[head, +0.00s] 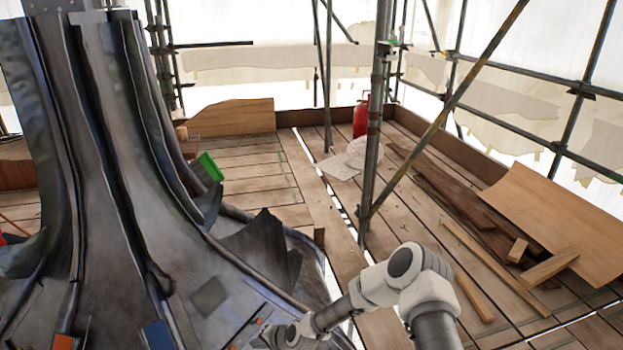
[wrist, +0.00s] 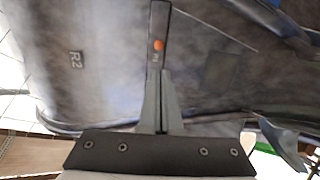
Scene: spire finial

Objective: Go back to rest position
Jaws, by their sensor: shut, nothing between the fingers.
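My gripper (wrist: 161,75) is shut and empty in the wrist view, its two grey fingers together. It is over the grey metal skirt of the spire. A dark strip with an orange dot (wrist: 158,45) lies on or just above the metal, straight beyond the fingertips; whether they touch it I cannot tell. In the head view my arm reaches from the lower right to the skirt of the spire (head: 130,200), and the gripper end is small and hard to make out there.
Torn sheet flaps (head: 262,245) stick up near the arm. A scaffold pole (head: 374,130) stands behind it. Planks (head: 485,310) and a plywood sheet (head: 555,222) lie at right.

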